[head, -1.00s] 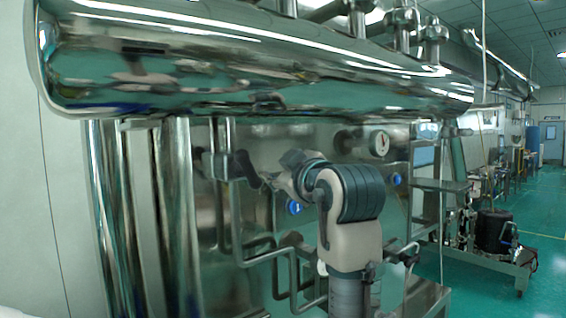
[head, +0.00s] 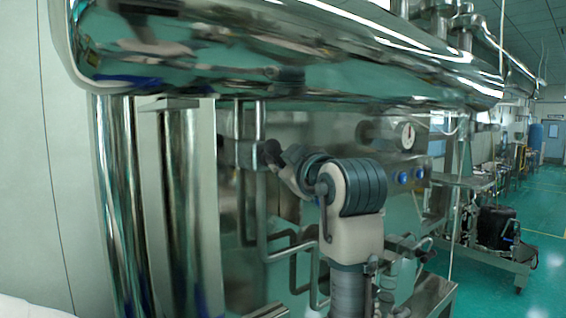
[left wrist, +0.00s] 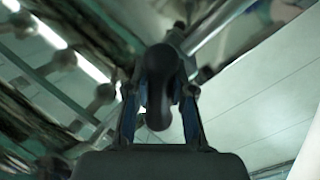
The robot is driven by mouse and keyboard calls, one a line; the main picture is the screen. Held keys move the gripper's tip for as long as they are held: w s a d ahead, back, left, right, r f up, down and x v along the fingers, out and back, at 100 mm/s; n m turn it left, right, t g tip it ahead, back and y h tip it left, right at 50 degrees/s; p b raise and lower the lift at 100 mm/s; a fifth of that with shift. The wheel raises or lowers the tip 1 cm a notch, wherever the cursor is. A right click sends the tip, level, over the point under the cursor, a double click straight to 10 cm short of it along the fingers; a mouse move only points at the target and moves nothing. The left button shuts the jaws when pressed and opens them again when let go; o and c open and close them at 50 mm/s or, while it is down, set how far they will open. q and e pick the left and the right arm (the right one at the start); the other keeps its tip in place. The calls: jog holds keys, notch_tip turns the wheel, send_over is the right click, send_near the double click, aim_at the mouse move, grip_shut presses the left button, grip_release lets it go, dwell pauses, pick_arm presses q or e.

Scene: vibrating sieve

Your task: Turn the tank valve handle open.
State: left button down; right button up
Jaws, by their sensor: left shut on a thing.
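The tank valve handle is a dark, rounded lever (left wrist: 160,85) in the left wrist view, lying between the two fingers. My left gripper (left wrist: 160,97) is shut on it, one finger on each side. In the head view my left gripper (head: 271,153) is small and dark, beside a vertical steel pipe under the big tank. The handle there is mostly hidden by the gripper, and its angle is hard to tell. My right gripper is not in view.
A large polished steel cylinder (head: 300,65) hangs just above my arm. Thick vertical steel columns (head: 115,200) stand at the left. A round gauge (head: 407,136) and blue buttons are on the panel behind. Open green floor (head: 545,225) lies at the right.

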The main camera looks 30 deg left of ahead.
pick_arm(q)
jog(key=shift+s+r, duration=0.25)
jog(key=shift+r, duration=0.15)
jog(key=m, duration=0.4)
jog(key=shift+s+a+r+g, duration=0.1)
jog(key=shift+s+a+g, duration=0.05)
jog(key=shift+g, duration=0.25)
jog(key=shift+m+g+h, duration=0.4)
jog(key=shift+m+g, duration=0.1)
jog(key=shift+m, duration=1)
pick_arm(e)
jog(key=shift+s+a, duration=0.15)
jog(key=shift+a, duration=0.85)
